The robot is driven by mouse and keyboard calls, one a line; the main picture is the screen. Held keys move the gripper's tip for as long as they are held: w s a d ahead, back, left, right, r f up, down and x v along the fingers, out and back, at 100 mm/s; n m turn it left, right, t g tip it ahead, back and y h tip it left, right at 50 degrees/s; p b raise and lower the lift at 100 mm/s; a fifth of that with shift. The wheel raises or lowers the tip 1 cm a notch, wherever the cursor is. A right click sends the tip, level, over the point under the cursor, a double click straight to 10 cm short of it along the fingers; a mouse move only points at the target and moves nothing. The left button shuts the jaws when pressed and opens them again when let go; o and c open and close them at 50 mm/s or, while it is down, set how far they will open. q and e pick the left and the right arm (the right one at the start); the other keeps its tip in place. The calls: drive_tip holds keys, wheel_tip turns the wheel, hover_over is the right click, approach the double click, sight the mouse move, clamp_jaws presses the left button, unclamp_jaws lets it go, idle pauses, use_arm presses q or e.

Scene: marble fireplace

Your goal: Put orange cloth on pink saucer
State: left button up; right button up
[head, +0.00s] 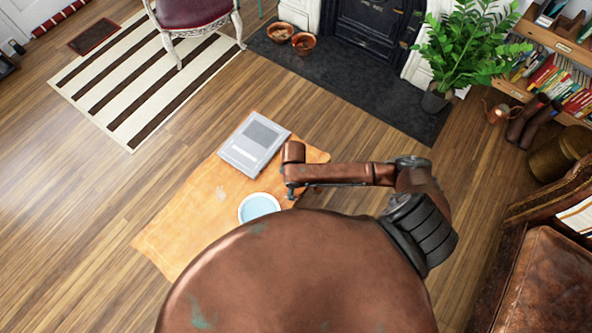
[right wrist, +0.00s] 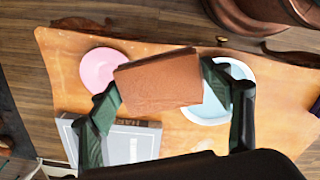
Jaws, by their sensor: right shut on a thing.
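The orange cloth (right wrist: 158,82) is a folded brown-orange block in the right wrist view. My right gripper (right wrist: 162,84) is shut on it, with a green finger at each end. The pink saucer (right wrist: 100,66) lies on the table, left of the cloth in that view and partly covered by the cloth's left end or the finger. In the head view, my right gripper (head: 290,187) is over the table's right part. I cannot make out the cloth or the pink saucer there. My left gripper is not in view.
The wooden table (head: 180,225) also carries a pale blue dish (head: 259,207), partly behind the cloth in the right wrist view (right wrist: 208,108), and a grey box or book (head: 255,143). The table's left part is clear. A potted plant (head: 462,45) stands beyond.

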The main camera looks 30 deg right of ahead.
drive_tip(key=w+d+f+b, duration=0.1)
drive_tip(key=w+d+f, duration=0.1)
drive_tip(key=w+f, duration=0.1)
drive_tip(key=w+d+f+b, duration=0.2)
drive_tip(key=w+d+f, duration=0.1)
drive_tip(key=w, duration=0.1)
drive_tip(key=w+d+f+b, duration=0.1)
drive_tip(key=w+d+f, duration=0.1)
drive_tip(key=w+f, duration=0.1)
drive_tip(key=shift+w+d+f, duration=0.2)
drive_tip(key=shift+w, duration=0.2)
drive_tip(key=shift+w+d+f+b, duration=0.1)
drive_tip(key=shift+f+b, duration=0.1)
drive_tip(key=shift+b, duration=0.1)
wheel_tip(320, 180, down, 2)
drive_tip(key=shift+f+b, duration=0.2)
drive_tip(key=shift+b, duration=0.25)
drive_tip(key=shift+f, duration=0.4)
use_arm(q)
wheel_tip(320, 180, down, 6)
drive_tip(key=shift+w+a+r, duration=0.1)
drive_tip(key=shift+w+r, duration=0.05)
use_arm(e)
drive_tip(key=shift+w, duration=0.1)
drive_tip(key=shift+f, duration=0.1)
drive_tip(key=o, duration=1)
